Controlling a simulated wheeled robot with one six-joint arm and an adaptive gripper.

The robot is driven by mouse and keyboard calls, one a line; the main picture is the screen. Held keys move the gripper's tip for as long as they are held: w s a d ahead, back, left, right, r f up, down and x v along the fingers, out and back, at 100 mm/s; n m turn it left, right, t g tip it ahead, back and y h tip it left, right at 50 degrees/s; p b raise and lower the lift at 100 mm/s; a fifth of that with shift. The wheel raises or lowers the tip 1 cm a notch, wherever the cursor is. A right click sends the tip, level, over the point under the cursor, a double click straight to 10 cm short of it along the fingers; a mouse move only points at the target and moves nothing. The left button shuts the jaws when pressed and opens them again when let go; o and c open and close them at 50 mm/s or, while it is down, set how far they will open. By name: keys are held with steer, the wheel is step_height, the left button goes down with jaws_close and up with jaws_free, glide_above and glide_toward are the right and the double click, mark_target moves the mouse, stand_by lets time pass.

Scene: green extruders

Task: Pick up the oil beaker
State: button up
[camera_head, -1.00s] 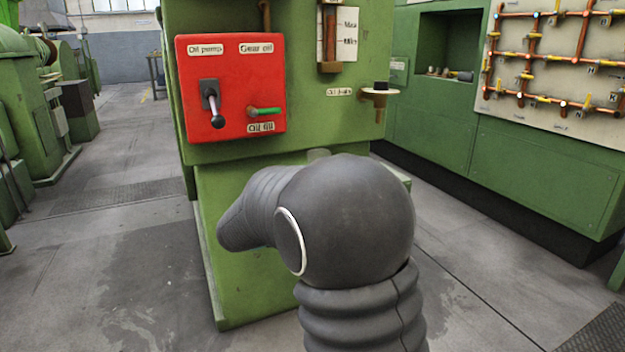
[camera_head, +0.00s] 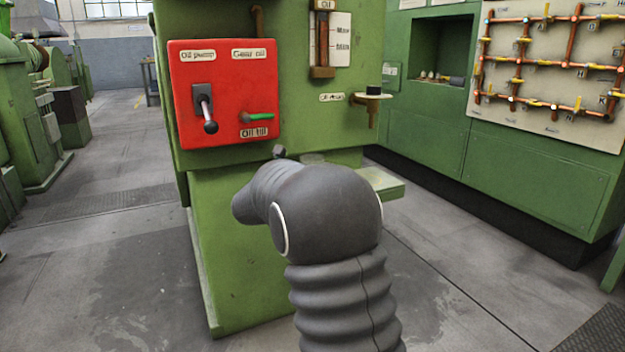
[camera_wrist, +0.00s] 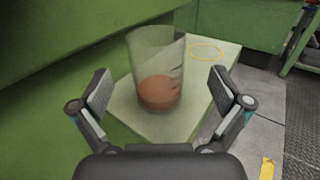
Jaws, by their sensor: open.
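The oil beaker (camera_wrist: 158,72) is a clear glass with brownish liquid in its lower part. In the wrist view it stands upright on a pale green shelf (camera_wrist: 215,75). My gripper (camera_wrist: 160,88) is open, with one finger on each side of the beaker in the picture. Both fingers look apart from the glass; the exact distance to it is hard to tell. In the head view the shelf (camera_head: 380,184) juts out from the green machine, and my dark arm hides most of it and my gripper's fingers. A pale rim (camera_head: 313,158) just behind my arm may be the beaker's top.
The green machine (camera_head: 240,240) stands directly behind the shelf. It carries a red panel (camera_head: 222,92) with levers and a small funnel-like fitting (camera_head: 372,96) above the shelf. A yellow ring (camera_wrist: 206,52) is marked on the shelf.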

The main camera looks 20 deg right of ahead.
mark_target(318, 159)
steer(key=shift+r+x, duration=0.15)
steer(key=shift+x, duration=1.35)
steer(key=shift+r+x, duration=0.2)
steer(key=shift+x, duration=1.35)
steer(key=shift+w+a, duration=0.1)
steer(key=shift+w, duration=0.05)
steer(key=c, duration=1.3)
